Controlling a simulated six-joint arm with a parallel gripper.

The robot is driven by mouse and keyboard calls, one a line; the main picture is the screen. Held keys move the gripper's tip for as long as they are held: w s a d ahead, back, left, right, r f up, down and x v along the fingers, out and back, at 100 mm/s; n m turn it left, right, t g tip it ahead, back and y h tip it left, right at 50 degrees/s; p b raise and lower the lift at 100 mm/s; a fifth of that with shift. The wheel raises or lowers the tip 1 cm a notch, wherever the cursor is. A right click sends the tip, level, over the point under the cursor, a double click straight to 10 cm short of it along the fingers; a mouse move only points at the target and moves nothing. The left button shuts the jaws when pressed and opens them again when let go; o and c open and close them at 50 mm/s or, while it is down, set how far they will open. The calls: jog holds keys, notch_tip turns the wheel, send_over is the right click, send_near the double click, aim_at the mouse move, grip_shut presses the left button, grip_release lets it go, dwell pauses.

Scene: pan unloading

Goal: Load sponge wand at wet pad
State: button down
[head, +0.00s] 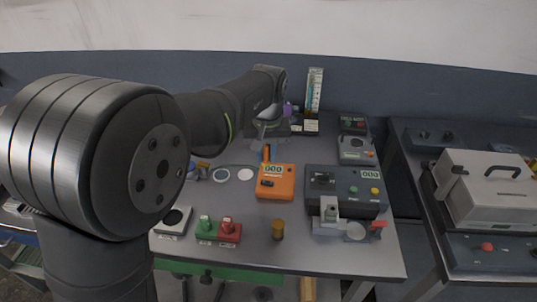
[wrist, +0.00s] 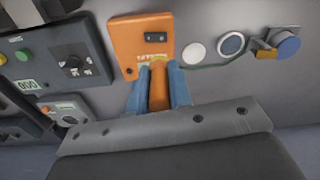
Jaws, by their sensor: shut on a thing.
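My gripper (wrist: 158,84) is shut on an orange wand (wrist: 159,92), held between its two blue fingers. A small yellowish part shows at the wand's far end, close to the orange box in the picture. The wand also shows in the head view as an orange stick (head: 266,153) below my gripper (head: 266,143), behind the orange box. A plain white disc (wrist: 194,53) and a white-rimmed blue-grey disc (wrist: 231,44) lie on the bench to the right of the wand in the wrist view. I cannot tell for certain which is the wet pad.
The orange box (head: 275,182) with a display stands mid-bench. A dark instrument (head: 345,190) is to its right. A green block (head: 205,229), a red block (head: 229,230) and a brown cylinder (head: 278,230) stand at the front. A blue round part (wrist: 286,46) lies beyond the discs.

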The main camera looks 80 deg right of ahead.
jog(key=w+d+f+t+h, duration=0.1)
jog(key=w, duration=0.6)
jog(key=w+d+f+t+h, duration=0.1)
jog(key=w+d+f+h, duration=0.1)
jog(key=w, duration=0.5)
jog(key=shift+s+a+f, duration=0.1)
jog(key=shift+f, duration=2.7)
jog(key=shift+f, duration=0.65)
jog(key=shift+r, duration=0.15)
notch_tip(320, 180, up, 7)
